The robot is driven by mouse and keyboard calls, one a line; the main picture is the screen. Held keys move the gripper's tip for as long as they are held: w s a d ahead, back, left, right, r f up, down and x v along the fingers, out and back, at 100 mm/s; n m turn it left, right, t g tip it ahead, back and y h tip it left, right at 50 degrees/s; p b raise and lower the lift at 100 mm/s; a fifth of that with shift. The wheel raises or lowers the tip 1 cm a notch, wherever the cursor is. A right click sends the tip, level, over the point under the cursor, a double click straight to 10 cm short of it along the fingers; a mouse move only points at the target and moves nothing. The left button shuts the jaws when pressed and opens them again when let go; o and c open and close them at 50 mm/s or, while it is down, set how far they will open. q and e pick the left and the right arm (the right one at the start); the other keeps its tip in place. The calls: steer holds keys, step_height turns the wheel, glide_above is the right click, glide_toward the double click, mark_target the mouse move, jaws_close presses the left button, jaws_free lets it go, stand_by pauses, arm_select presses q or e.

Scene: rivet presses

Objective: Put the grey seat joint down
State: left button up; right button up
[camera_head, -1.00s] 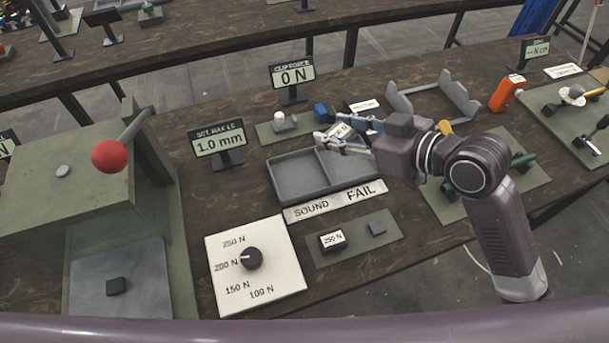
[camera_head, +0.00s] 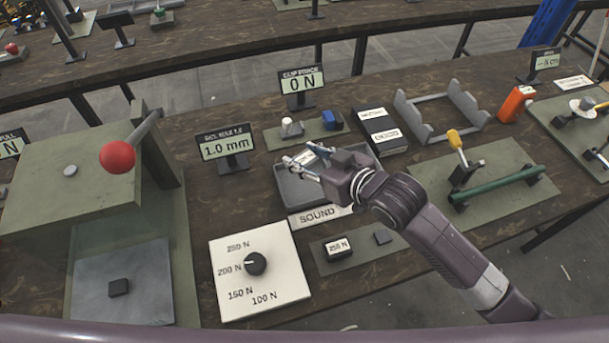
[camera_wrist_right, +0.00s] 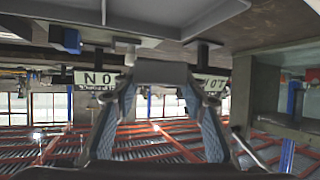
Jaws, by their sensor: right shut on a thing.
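My right gripper (camera_head: 303,160) is over the left part of the grey two-compartment tray (camera_head: 297,194). It is shut on a small grey block, taken as the grey seat joint. The right wrist view shows this block (camera_wrist_right: 160,73) clamped between the two fingertips, with the tray (camera_wrist_right: 90,22) close by at the top of the picture. In the head view a pale part of the piece shows between the fingers, too small to read. The gripper and wrist hide much of the tray, including most of its right compartment. My left gripper is not in view.
A SOUND label (camera_head: 316,215) lies along the tray's front edge. A 0 N display (camera_head: 299,82) and a 1.0 mm display (camera_head: 228,145) stand behind and left. A dial plate (camera_head: 257,285) and a red-knobbed press (camera_head: 117,157) are further left. A dark box (camera_head: 378,128) stands behind the wrist.

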mark_target(305, 183)
step_height(305, 183, down, 7)
steer(key=shift+f, duration=0.2)
steer(key=shift+f, duration=0.1)
steer(key=o, duration=1.2)
steer(key=shift+o, duration=0.2)
steer(key=v, duration=1)
steer(key=shift+s+d+b, duration=0.2)
steer(key=shift+s+b, duration=0.1)
steer(key=shift+b, duration=0.1)
steer(key=shift+s+d+r, duration=0.35)
steer(key=shift+s+r, duration=0.1)
steer(key=shift+r, duration=0.05)
